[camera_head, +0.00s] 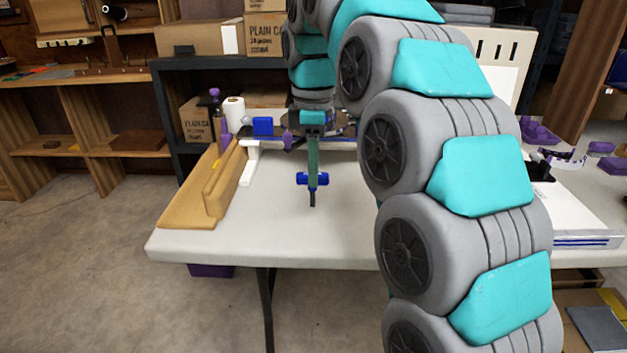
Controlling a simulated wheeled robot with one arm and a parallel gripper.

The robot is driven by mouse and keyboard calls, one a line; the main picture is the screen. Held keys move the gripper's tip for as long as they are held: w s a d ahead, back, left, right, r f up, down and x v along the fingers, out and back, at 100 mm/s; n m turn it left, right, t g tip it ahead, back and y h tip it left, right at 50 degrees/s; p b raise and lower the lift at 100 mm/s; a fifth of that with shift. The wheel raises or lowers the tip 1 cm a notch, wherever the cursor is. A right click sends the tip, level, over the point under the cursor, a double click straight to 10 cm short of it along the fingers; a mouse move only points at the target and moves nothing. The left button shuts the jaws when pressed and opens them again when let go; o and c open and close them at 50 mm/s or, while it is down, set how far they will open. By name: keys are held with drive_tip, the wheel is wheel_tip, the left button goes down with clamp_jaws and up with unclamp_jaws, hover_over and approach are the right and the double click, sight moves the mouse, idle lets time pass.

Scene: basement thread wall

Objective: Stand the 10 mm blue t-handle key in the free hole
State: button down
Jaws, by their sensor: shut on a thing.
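My gripper (312,168) hangs over the white table with its green fingers pointing down. It is shut on the blue handle of a t-handle key (321,180). The key hangs upright in it, handle crosswise and dark shaft pointing down. I cannot tell exactly how far the shaft's tip is above the table. Behind the gripper, a purple handle (288,139) and a blue block-shaped thing (263,126) stand near the table's back edge. I cannot make out the free hole; the arm and gripper cover part of that area.
The white table (290,235) is clear in front of the key. A wooden block (224,182) on a board stands at the left, with a white piece (249,168) beside it. A white roll (234,113) stands behind. My arm hides the table's right middle.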

sight(313, 190)
drive_tip(key=shift+f, duration=1.5)
drive_tip(key=shift+f, duration=0.1)
drive_tip(key=c, duration=0.7)
unclamp_jaws()
drive_tip(key=shift+c, duration=0.2)
